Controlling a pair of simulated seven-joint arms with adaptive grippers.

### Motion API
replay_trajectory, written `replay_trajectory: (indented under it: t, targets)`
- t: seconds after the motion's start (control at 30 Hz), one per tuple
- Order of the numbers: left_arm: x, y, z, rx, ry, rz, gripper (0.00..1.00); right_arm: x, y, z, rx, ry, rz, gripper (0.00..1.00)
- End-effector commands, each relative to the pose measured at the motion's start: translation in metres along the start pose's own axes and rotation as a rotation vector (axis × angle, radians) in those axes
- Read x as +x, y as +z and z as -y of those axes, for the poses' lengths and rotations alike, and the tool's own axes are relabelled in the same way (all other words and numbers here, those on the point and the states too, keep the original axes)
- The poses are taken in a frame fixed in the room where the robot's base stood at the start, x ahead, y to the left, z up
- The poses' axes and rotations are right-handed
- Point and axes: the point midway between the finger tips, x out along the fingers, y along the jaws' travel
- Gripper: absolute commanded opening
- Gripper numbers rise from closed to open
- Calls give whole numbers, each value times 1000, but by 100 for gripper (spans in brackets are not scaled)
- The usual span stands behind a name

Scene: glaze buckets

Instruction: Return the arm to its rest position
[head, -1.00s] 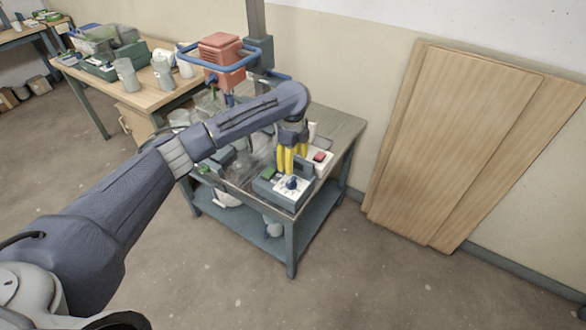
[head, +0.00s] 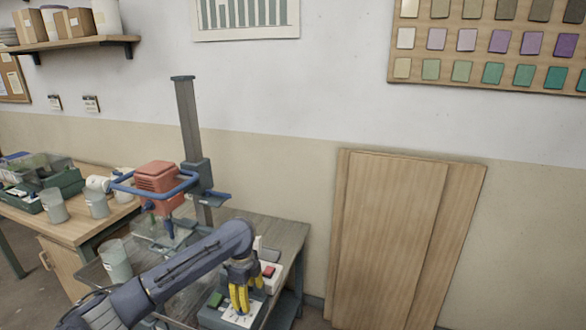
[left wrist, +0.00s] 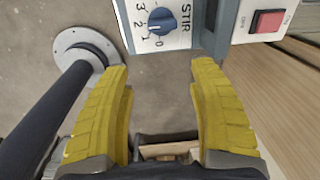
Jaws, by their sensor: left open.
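My left arm reaches in from the lower left of the head view. Its gripper (head: 239,298) has yellow fingers and hangs in front of the stirring machine's controls. In the left wrist view the two yellow fingers (left wrist: 165,110) stand wide apart with nothing between them. Just beyond them is a white panel with a blue STIR dial (left wrist: 162,20). A red button (left wrist: 267,20) on a white box is at the upper right of that view. My right gripper is not in view.
The stirrer's red motor head (head: 160,177) with its blue handle sits on a tall post (head: 187,120) above the table (head: 275,235). A clear bucket (head: 115,262) stands left of my arm. Wooden boards (head: 390,235) lean on the wall at the right. A wooden bench (head: 75,228) is at the left.

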Motion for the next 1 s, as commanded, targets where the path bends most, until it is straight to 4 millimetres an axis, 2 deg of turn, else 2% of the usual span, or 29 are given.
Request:
replay_trajectory:
  t: [0.03, 0.2, 0.5, 0.77, 1.0]
  targets:
    - [16, -15, -10, -3, -11, -17, 60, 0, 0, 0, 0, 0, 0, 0]
    - [54, -51, -33, -55, -92, -58, 60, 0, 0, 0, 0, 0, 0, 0]
    - [94, -92, -80, -222, -241, -131, 60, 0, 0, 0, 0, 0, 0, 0]
    - [109, -97, -129, -433, -369, -159, 60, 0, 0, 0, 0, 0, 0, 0]
    - [111, -73, -186, -662, -481, -129, 60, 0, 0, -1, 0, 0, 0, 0]
